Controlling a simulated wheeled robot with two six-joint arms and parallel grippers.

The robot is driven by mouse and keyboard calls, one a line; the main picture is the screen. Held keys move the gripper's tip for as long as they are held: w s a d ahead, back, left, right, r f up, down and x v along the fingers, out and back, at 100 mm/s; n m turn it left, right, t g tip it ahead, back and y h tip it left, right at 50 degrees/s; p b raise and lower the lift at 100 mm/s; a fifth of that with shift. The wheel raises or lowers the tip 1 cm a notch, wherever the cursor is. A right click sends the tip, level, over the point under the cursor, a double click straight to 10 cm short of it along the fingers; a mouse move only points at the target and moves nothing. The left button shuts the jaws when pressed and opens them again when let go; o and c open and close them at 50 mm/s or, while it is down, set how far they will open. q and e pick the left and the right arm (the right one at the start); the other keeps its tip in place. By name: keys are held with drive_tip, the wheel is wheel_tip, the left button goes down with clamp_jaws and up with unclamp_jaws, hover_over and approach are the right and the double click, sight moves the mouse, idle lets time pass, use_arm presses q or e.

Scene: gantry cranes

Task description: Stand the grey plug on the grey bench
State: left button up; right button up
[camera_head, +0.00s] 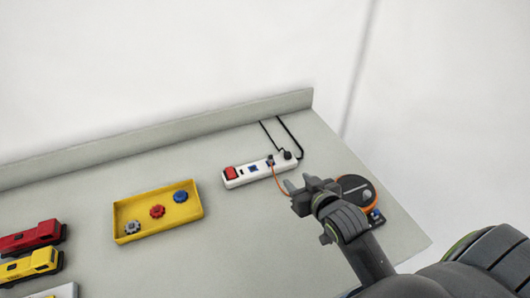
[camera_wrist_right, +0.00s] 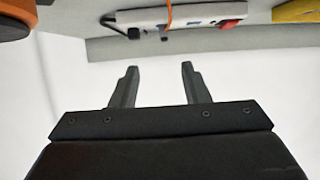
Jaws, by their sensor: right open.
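The small grey plug (camera_head: 270,161) appears seated in the white power strip (camera_head: 244,176) on the grey bench (camera_head: 328,253). An orange cable (camera_head: 278,180) runs from it toward my right gripper. My right gripper (camera_head: 289,186) is open and empty, just in front of the strip's right part. In the right wrist view its two fingers (camera_wrist_right: 156,84) are apart with nothing between them. The strip (camera_wrist_right: 152,17) and orange cable (camera_wrist_right: 168,14) show beyond them at the top. The plug is too small there to make out surely. My left gripper is out of view.
A black plug (camera_head: 288,155) with a black cable sits at the strip's right end. A black and orange reel (camera_head: 354,187) stands partly behind my right gripper. A yellow tray (camera_head: 122,226) with gears and toy trucks (camera_head: 32,266) lie left. A raised edge (camera_head: 210,118) runs along the back.

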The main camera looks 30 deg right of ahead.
drive_tip(key=x, duration=0.4)
drive_tip(key=shift+r+p, duration=0.1)
drive_tip(key=shift+p, duration=0.3)
approach(272, 160)
drive_tip(key=x, duration=0.2)
drive_tip(key=shift+w+d+p, duration=0.25)
drive_tip(key=shift+w+p, duration=0.05)
drive_tip(key=shift+w+f, duration=0.3)
drive_tip(key=shift+w, duration=0.05)
drive_tip(key=shift+w+f, duration=0.2)
drive_tip(key=shift+w, duration=0.15)
drive_tip(key=shift+w+p, duration=0.3)
drive_tip(key=shift+w, duration=0.15)
drive_tip(key=x, duration=0.3)
drive_tip(key=shift+a+p, duration=0.25)
drive_tip(key=shift+p, duration=0.15)
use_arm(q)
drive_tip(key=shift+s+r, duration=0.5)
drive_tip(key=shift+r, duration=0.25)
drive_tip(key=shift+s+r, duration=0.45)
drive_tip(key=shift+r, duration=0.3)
use_arm(e)
drive_tip(key=shift+w+d+f, duration=0.1)
drive_tip(key=shift+w+f, duration=0.25)
drive_tip(key=shift+w, duration=0.25)
drive_tip(key=shift+c, duration=0.4)
clamp_jaws()
